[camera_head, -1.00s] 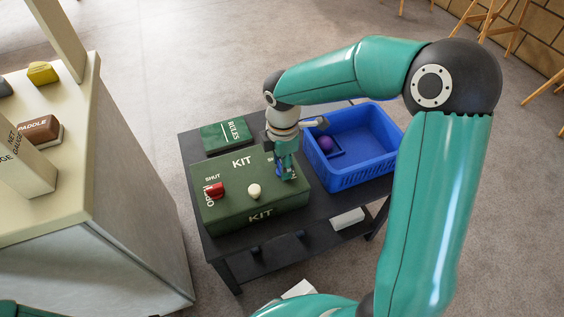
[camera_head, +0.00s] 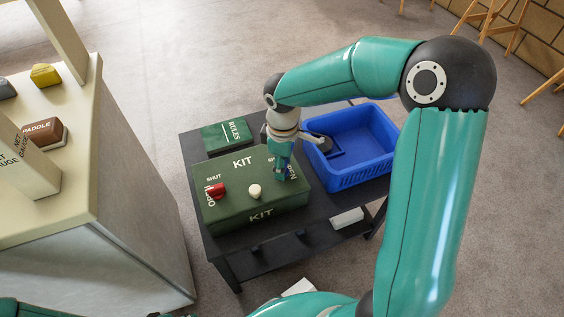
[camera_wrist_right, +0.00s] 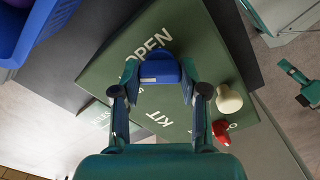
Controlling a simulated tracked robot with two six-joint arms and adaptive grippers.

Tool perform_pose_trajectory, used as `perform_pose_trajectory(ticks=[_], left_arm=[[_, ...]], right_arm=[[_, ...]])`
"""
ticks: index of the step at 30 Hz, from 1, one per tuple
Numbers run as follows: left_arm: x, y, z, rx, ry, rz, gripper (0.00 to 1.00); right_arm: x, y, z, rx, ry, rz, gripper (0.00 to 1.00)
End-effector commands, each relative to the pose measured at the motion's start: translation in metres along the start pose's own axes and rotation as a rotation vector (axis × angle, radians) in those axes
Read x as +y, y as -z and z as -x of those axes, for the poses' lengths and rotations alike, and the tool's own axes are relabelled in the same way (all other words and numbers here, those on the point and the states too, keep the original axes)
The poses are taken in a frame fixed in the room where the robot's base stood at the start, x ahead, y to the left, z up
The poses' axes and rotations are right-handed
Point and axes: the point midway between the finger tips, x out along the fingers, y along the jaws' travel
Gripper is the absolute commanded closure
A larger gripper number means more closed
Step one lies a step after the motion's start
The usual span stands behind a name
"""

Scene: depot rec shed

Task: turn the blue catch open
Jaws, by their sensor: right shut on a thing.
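The green kit box (camera_head: 235,215) sits on the dark table. My right gripper (camera_head: 283,176) points down at the right end of its lid and hides the blue catch in the head view. In the right wrist view the blue catch (camera_wrist_right: 159,70) lies between the fingertips of my right gripper (camera_wrist_right: 155,88), which is shut on it, beside the word OPEN. A red catch (camera_head: 216,191) and a cream knob (camera_head: 254,191) stand on the same lid, apart from the gripper. Part of my left gripper (camera_wrist_right: 298,80) seems to show at the right wrist view's right edge; its jaws are unclear.
A blue basket (camera_head: 362,172) stands right of the kit, close to my right wrist. A green RULES book (camera_head: 226,137) lies behind the kit. A pale counter (camera_head: 120,215) with a paddle box (camera_head: 45,133) stands at left. A white box (camera_head: 347,217) is on the lower shelf.

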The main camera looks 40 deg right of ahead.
Motion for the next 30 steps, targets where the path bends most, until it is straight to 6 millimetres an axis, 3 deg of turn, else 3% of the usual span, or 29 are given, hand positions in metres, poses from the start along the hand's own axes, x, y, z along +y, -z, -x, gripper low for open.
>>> perform_pose_trajectory(ticks=[18, 30], left_arm=[[-0.0011, 0.0, -0.0031, 0.0, 0.0, 0.0, 0.6], [-0.0023, 0.0001, -0.0064, 0.0, 0.0, 0.0, 0.6]], right_arm=[[0.001, 0.0006, 0.0, 0.003, -0.002, -0.584, 0.92], [0.001, 0.0008, 0.0002, 0.004, -0.002, -0.862, 0.92]])
